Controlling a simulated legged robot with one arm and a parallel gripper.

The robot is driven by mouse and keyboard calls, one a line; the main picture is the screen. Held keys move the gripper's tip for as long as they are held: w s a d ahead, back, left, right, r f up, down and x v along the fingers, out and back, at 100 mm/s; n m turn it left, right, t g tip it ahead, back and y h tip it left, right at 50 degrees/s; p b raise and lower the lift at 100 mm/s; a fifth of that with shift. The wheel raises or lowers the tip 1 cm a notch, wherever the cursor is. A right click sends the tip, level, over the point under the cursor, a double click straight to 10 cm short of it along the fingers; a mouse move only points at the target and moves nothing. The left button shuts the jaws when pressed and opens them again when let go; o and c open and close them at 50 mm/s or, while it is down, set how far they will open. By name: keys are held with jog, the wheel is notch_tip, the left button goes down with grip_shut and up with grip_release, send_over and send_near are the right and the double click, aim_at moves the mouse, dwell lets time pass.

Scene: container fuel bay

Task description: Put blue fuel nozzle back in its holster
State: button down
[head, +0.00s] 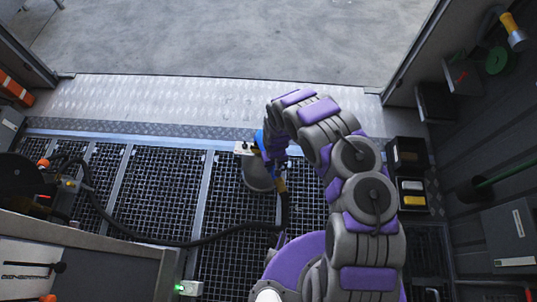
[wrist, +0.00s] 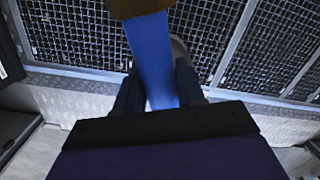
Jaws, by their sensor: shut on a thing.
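The blue fuel nozzle (head: 260,141) is in my gripper (head: 270,152), above the grated floor near the middle of the head view. In the wrist view, its blue body (wrist: 149,50) runs between the two dark fingers of my gripper (wrist: 157,90), which are shut on it. A brown-orange part (wrist: 140,8) sits at its far end. A black hose (head: 284,212) hangs from the nozzle's yellow end. A rounded grey piece (head: 258,178) with a pale block (head: 243,148) beside it shows just below and left of the nozzle. I cannot tell whether either is the holster.
The hose curves left across the grating (head: 141,190) to dark equipment (head: 22,180). Black bins (head: 409,155) stand right of my arm. A grey cabinet (head: 75,262) is at lower left. The tread-plate strip (head: 170,100) and concrete beyond are clear.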

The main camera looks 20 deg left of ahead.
jog(key=shift+r+p, duration=5.3)
jog(key=shift+r, duration=0.45)
